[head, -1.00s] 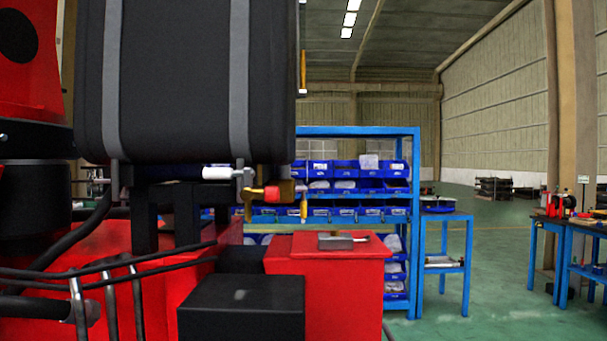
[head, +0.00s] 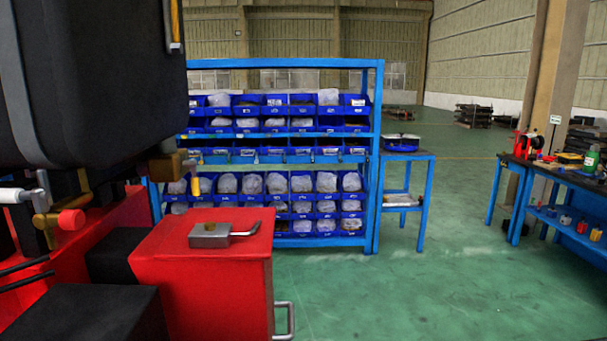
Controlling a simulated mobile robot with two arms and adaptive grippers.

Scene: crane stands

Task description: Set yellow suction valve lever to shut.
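A small yellow lever (head: 195,186) hangs straight down at the right end of a brass-coloured valve body (head: 168,166), under the lower right corner of a big black tank (head: 90,80). Part of the valve body lies in the tank's shade. Further left, a separate brass fitting (head: 45,220) has a red round end (head: 72,223) and a white cylinder (head: 20,195) beside it. Neither my left nor my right gripper is in view.
A red cabinet (head: 200,285) with a grey metal block and handle (head: 220,234) on top stands below the valve. Black boxes (head: 90,315) are at lower left. A blue rack (head: 373,200) of bins stands behind. Open green floor (head: 410,290) lies right, before a workbench (head: 560,180).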

